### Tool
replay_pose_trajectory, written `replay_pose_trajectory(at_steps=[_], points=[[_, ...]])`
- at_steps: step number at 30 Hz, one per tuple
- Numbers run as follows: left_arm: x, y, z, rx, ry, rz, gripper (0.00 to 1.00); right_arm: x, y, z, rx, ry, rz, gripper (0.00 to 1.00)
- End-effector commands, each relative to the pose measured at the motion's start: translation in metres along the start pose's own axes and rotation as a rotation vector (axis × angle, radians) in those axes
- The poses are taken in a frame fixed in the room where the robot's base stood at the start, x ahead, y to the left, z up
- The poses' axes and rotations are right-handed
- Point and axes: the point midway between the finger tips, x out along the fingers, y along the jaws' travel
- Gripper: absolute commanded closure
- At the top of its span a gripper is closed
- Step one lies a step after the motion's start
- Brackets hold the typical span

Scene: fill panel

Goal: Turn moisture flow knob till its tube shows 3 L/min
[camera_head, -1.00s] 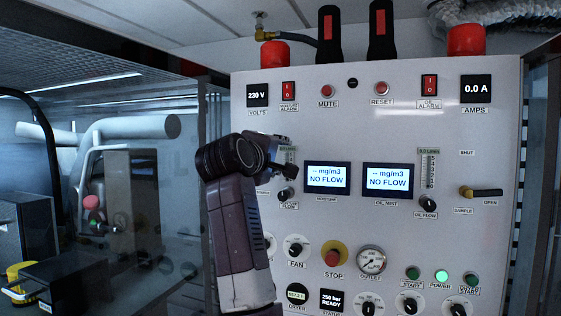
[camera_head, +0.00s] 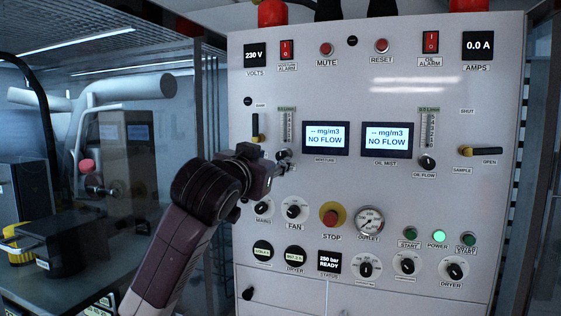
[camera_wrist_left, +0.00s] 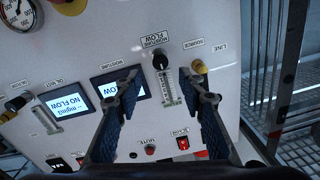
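The black moisture flow knob (camera_head: 283,155) is on the panel, partly covered by my left gripper (camera_head: 284,168) in the head view. In the wrist view the knob (camera_wrist_left: 160,60) points out below its MOISTURE FLOW label, upside down in that picture. My left gripper (camera_wrist_left: 159,78) is open, its two fingers apart on either side of the knob's line. I cannot tell if either finger touches it. The moisture flow tube (camera_head: 289,126) stands above the knob; its float level is too small to read. The moisture display (camera_head: 325,138) reads NO FLOW. My right gripper is not in view.
The oil flow knob (camera_head: 427,162) and its tube (camera_head: 428,128) are to the right. A yellow-black source lever (camera_head: 256,128) is close to the left of the moisture tube. The stop button (camera_head: 330,215) and fan knob (camera_head: 294,210) lie below.

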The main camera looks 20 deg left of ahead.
Motion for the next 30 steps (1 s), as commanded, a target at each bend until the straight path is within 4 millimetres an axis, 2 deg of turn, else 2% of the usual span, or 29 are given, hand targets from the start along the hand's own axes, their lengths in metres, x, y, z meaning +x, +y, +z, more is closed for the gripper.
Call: replay_pose_trajectory(at_steps=[4, 15, 20, 28, 30], points=[[0.014, 0.000, -0.001, 0.011, -0.007, 0.002, 0.63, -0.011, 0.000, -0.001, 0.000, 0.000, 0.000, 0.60], [0.068, 0.000, -0.001, 0.006, -0.005, 0.001, 0.63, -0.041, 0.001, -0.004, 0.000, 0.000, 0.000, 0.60], [0.076, 0.000, 0.001, 0.006, -0.004, 0.000, 0.63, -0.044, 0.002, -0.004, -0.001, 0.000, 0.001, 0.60], [0.077, 0.000, 0.001, 0.006, -0.002, 0.000, 0.63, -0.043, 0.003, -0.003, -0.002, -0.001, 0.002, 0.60], [0.077, 0.000, 0.001, 0.006, -0.002, 0.000, 0.71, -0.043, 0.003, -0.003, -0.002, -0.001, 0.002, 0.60]])
